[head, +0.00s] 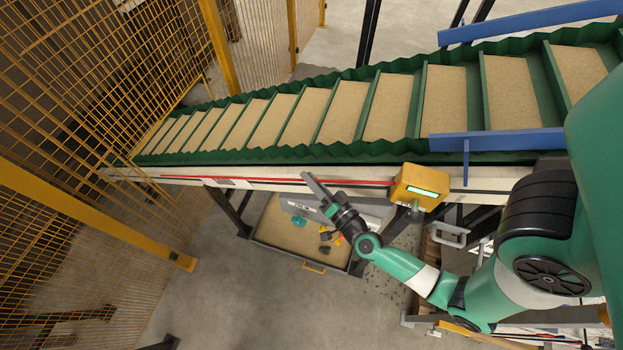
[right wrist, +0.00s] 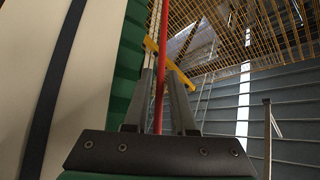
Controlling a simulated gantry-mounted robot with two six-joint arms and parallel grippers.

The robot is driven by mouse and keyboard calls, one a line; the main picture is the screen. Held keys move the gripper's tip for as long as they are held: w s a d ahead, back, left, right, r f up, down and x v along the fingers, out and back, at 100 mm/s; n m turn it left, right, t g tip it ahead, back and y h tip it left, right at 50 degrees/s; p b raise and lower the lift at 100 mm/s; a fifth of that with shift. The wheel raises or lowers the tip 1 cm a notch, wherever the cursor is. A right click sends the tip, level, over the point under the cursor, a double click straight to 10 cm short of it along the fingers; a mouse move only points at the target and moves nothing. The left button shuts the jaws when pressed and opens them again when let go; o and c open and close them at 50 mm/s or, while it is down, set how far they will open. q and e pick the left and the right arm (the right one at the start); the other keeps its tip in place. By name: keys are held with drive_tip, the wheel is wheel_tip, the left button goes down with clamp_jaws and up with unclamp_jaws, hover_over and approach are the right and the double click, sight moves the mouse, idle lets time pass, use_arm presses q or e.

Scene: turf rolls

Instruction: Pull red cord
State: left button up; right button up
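The red cord (head: 275,181) runs along the near side of the conveyor, ending at a yellow switch box (head: 419,186) with a lit green display. My right gripper (head: 306,177) is at the cord, left of the box, with its fingers pointing up and left. In the right wrist view the cord (right wrist: 163,75) passes between the two fingers of this gripper (right wrist: 162,75). A gap shows between the fingers, so they look open around the cord. Whether either finger touches it, I cannot tell. My left gripper is not in view.
The green conveyor (head: 333,110) carries several tan slabs between cleats. Blue rails (head: 497,140) edge its right end. Yellow mesh fencing (head: 90,90) stands at the left. A tray (head: 290,262) with loose items lies under the conveyor.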

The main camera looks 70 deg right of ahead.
clamp_jaws()
idle(1.4)
